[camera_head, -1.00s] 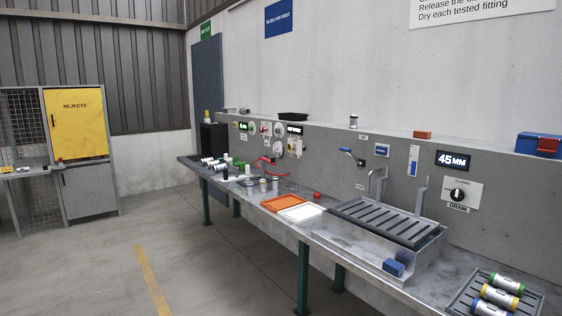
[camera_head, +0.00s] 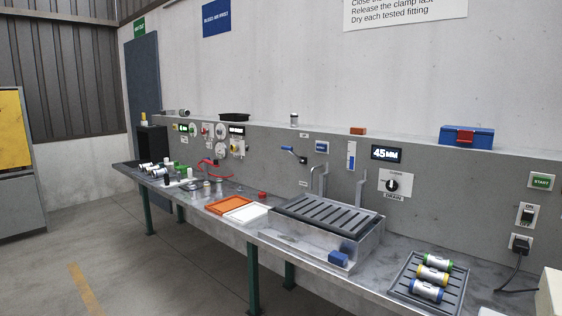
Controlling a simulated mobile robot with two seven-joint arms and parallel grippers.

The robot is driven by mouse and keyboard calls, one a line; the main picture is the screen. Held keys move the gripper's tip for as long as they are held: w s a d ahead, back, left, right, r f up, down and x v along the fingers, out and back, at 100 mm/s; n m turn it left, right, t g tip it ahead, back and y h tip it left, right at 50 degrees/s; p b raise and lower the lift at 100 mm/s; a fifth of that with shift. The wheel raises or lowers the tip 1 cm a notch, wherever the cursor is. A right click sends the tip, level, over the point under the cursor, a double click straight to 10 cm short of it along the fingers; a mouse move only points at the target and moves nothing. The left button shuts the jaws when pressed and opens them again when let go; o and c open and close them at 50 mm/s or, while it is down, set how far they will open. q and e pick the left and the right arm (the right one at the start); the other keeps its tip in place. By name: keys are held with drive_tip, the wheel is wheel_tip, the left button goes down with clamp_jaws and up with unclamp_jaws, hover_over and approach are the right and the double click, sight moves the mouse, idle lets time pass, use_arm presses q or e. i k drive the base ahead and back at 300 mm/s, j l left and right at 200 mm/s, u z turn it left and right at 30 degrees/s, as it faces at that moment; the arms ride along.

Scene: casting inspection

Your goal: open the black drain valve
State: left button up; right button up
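The black drain valve (camera_head: 392,184) is a round knob on a white plate, with a DRAIN label below it, on the grey back panel to the right of centre. Which way its pointer is turned is too small to tell. Below and left of it stands the metal tank (camera_head: 345,265) with a dark slatted grate (camera_head: 325,216) on top. A display reading 45 MM (camera_head: 388,153) is mounted above the valve. Neither of my grippers is in view.
A grey tray (camera_head: 402,279) with several capped cylinders lies on the bench right of the tank. START (camera_head: 541,181) and ON/OFF (camera_head: 526,215) switches are at the right. The floor (camera_head: 130,270) in front is clear.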

sight(393, 184)
drive_tip(key=i, duration=1)
drive_tip(key=z, duration=1.15)
